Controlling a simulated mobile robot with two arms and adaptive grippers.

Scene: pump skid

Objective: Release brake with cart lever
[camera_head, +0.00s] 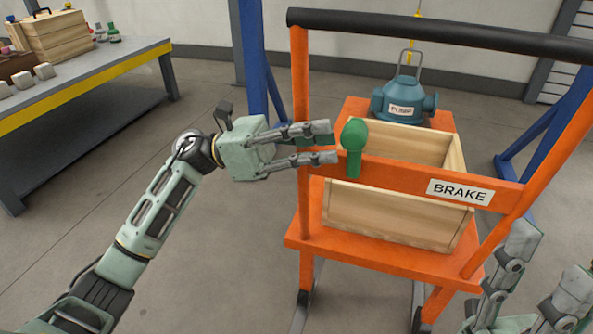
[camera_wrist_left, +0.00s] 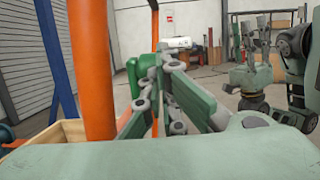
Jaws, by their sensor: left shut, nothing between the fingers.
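The green brake lever (camera_head: 354,135), with a rounded knob on top, stands upright against the orange crossbar of the cart (camera_head: 400,184). A white BRAKE label (camera_head: 460,192) is on the crossbar to its right. My left gripper (camera_head: 334,141) is shut and empty, its fingertips just left of the lever; I cannot tell whether they touch it. In the left wrist view the fingers (camera_wrist_left: 165,85) partly hide a green piece beside the orange post. My right gripper (camera_head: 538,285) is open and empty at the lower right, its fingers apart.
The cart carries a wooden crate (camera_head: 390,222) and a blue pump (camera_head: 404,98) behind it. A black handlebar (camera_head: 440,33) spans the top between orange posts. Blue stands flank the cart. A workbench (camera_head: 80,82) stands at the far left; floor between is clear.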

